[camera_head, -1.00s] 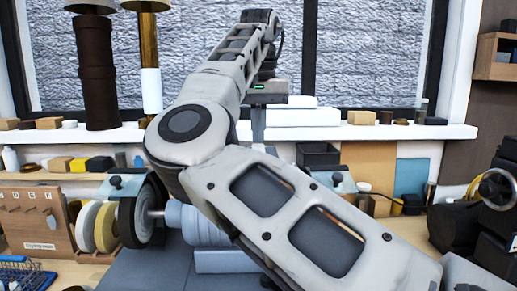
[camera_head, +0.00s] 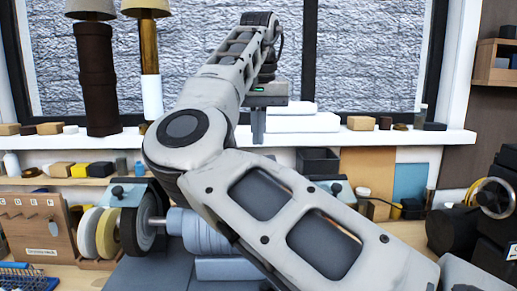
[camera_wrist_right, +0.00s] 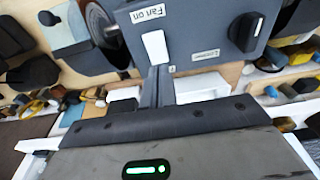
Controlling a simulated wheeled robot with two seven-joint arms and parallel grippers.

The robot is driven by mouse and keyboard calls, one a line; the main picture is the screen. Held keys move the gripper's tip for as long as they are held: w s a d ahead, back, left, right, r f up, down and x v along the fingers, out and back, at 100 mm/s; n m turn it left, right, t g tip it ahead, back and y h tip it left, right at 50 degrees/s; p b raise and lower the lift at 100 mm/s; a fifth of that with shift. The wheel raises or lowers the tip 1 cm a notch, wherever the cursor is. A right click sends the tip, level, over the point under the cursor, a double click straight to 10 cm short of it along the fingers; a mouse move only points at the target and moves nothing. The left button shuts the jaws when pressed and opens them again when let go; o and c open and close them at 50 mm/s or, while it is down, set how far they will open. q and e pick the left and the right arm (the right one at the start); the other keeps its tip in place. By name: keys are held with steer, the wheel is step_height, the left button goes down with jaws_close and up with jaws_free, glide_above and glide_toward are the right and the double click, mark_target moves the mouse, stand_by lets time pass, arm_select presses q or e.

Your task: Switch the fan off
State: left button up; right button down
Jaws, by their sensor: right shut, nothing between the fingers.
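A grey control box (camera_wrist_right: 200,75) fills the upper part of the right wrist view. It carries a "Fan on" label (camera_wrist_right: 148,13), a white switch (camera_wrist_right: 155,47) below that label and a black knob (camera_wrist_right: 247,32). My right gripper (camera_wrist_right: 158,75) is shut and empty, its fingertips close to the lower end of the white switch; I cannot tell if they touch. In the head view my right gripper (camera_head: 258,138) points down in front of the window shelf, and my right arm hides much of the bench. I cannot make out the box there. My left gripper is not in view.
A wheel machine with discs (camera_head: 130,225) stands left of my arm. A wooden rack (camera_head: 40,235) and a blue basket (camera_head: 25,276) are at the far left. A black machine (camera_head: 470,225) is at the right. The window shelf (camera_head: 400,137) holds small boxes and two tall posts.

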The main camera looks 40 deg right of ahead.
steer(key=shift+r, duration=2.3)
